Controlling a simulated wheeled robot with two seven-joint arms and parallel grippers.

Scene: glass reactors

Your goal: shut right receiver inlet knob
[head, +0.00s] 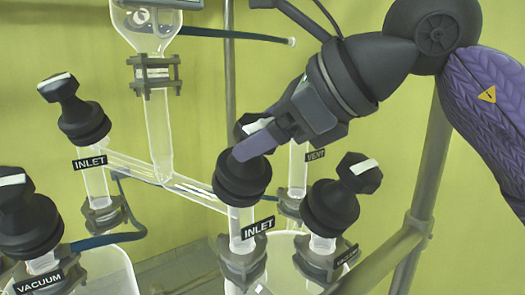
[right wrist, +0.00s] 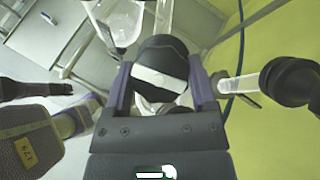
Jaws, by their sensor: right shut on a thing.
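The right receiver inlet knob (head: 249,121) is a black knob with a white stripe, on a black valve body (head: 241,180) above an INLET label (head: 257,229). My right gripper (head: 256,142) is shut on it from the upper right; one purple finger hides part of the knob. In the right wrist view the knob (right wrist: 160,62) sits between both purple fingers (right wrist: 160,88). Its white stripe runs across from finger to finger, slightly tilted. My left gripper is not seen in the head view.
Another INLET knob (head: 62,88) stands to the left. A VACUUM knob (head: 15,190) is at the lower left. A black valve knob (head: 359,172) stands close on the right. Glass tubing (head: 160,180) links the inlets. A metal rail (head: 385,262) runs at the lower right.

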